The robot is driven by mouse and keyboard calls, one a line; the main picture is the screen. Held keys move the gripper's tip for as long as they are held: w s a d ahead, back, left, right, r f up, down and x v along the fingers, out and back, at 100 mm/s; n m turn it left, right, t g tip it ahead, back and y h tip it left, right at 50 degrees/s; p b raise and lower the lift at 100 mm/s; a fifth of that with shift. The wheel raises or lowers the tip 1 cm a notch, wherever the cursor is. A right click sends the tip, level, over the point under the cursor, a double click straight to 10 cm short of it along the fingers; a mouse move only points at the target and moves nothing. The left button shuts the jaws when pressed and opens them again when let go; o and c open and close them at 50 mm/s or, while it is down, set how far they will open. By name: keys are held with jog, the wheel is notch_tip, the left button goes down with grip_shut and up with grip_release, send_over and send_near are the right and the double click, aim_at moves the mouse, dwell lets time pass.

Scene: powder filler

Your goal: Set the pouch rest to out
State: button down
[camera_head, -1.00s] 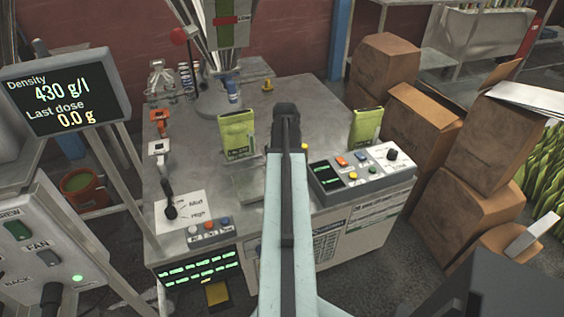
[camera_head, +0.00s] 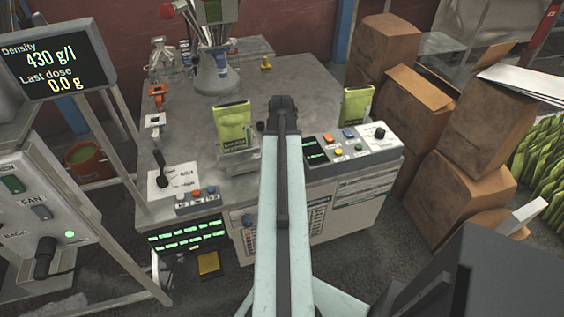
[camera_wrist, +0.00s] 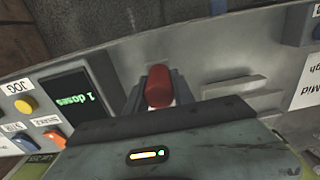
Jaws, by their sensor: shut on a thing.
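My gripper (camera_head: 283,106) is over the near part of the grey table, between two green pouches, at the left end of the button console. In the wrist view its jaws (camera_wrist: 157,98) are closed on a red knob (camera_wrist: 158,86). What the knob is fixed to is hidden below the jaws and gripper body. A pale grey stepped ledge (camera_wrist: 232,88) lies just right of the jaws in the wrist view. In the head view, a grey ledge (camera_head: 240,162), which looks like the pouch rest, sits below the left green pouch (camera_head: 233,126). Its in or out setting cannot be told.
The button console (camera_head: 352,148) is close right of my gripper, with the other green pouch (camera_head: 357,104) behind it. A black lever (camera_head: 160,165) stands at the table's left front. Cardboard boxes (camera_head: 388,50) crowd the right side. The display (camera_head: 52,58) stands at left.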

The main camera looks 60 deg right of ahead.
jog(key=shift+s+a, duration=0.15)
jog(key=shift+s, duration=0.05)
jog(key=c, duration=1.1)
grip_release()
jog(key=shift+r, duration=0.1)
notch_tip(320, 180, up, 8)
jog(key=p, duration=0.8)
jog(key=shift+f, duration=0.2)
jog(key=shift+w, duration=0.1)
